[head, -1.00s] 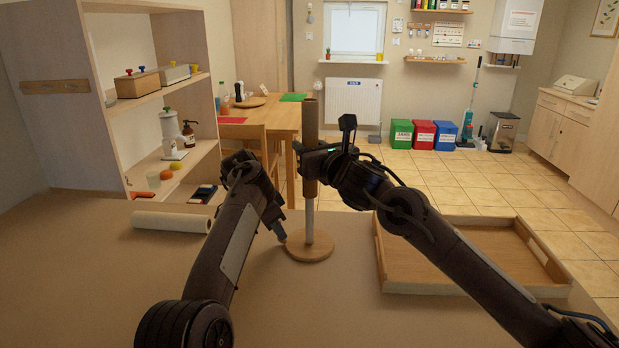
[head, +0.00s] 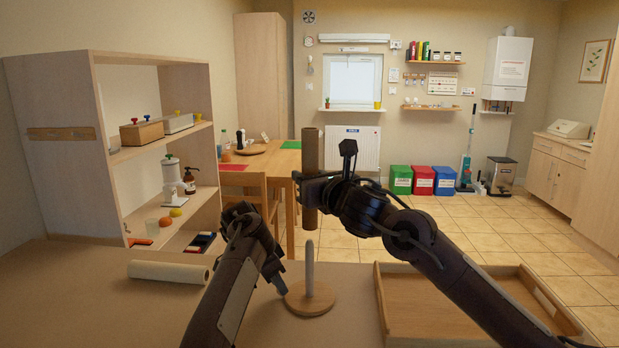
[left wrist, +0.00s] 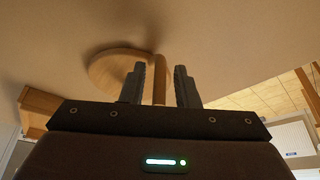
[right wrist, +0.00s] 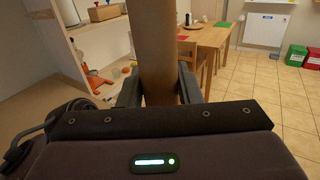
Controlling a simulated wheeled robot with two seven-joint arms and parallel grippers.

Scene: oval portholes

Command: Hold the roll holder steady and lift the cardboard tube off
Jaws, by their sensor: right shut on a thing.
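The roll holder, a round wooden base (head: 309,299) with a thin upright post (head: 310,266), stands on the table. The brown cardboard tube (head: 311,150) is upright above the post, its lower end just clear of the post's top. My right gripper (head: 312,190) is shut on the tube, which shows between its fingers in the right wrist view (right wrist: 158,60). My left gripper (head: 282,280) is low at the left edge of the base. In the left wrist view its fingers (left wrist: 160,88) are apart, with the post seen between them and gaps on both sides.
A pale roll (head: 168,272) lies on the table at the left. A wooden tray (head: 470,325) lies at the right, partly behind my right arm. A shelf unit (head: 160,160) stands beyond the table at the left.

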